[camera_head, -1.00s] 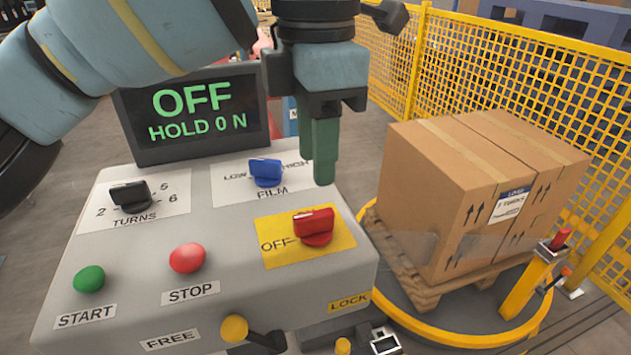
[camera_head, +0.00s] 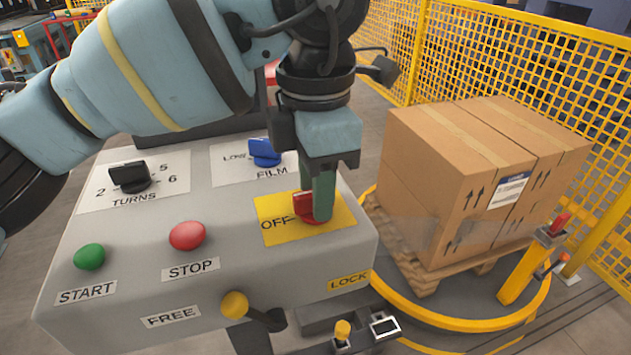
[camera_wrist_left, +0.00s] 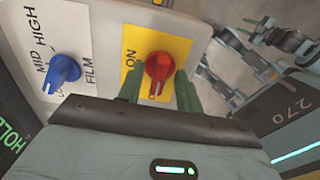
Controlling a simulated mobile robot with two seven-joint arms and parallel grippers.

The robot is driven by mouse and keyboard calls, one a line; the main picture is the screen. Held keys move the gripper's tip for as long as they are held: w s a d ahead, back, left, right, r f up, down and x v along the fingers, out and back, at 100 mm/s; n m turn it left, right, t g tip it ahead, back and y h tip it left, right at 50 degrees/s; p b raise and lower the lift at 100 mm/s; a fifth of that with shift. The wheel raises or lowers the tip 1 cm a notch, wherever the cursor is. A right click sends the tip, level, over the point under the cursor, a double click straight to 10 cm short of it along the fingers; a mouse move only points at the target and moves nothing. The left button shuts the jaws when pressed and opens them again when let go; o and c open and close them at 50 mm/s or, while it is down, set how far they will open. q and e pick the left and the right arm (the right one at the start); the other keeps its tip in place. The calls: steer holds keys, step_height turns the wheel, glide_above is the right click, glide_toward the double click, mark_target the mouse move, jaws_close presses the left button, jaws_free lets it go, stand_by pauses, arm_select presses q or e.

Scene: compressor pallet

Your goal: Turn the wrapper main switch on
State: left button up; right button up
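The main switch is a red knob (camera_head: 303,206) on a yellow plate (camera_head: 340,220) at the right of the grey control panel. In the head view its handle points left, toward the OFF label. My left gripper (camera_head: 322,205) is lowered over the switch from above, and its fingers hide part of the knob. In the left wrist view the red knob (camera_wrist_left: 158,75) stands between the two green fingers (camera_wrist_left: 158,92), which are apart with narrow gaps beside it. The ON label shows left of the knob there.
The blue film knob (camera_head: 264,152), black turns knob (camera_head: 129,177), red stop button (camera_head: 187,236) and green start button (camera_head: 89,257) share the panel. A yellow-tipped lever (camera_head: 235,305) is at the front. Boxes (camera_head: 450,190) stand right, before a yellow fence (camera_head: 530,90). My arm covers most of the display.

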steer(key=shift+s+d, duration=0.1)
steer(key=shift+s, duration=0.05)
arm_select(q)
jaws_close()
arm_select(e)
steer(key=shift+s, duration=0.15)
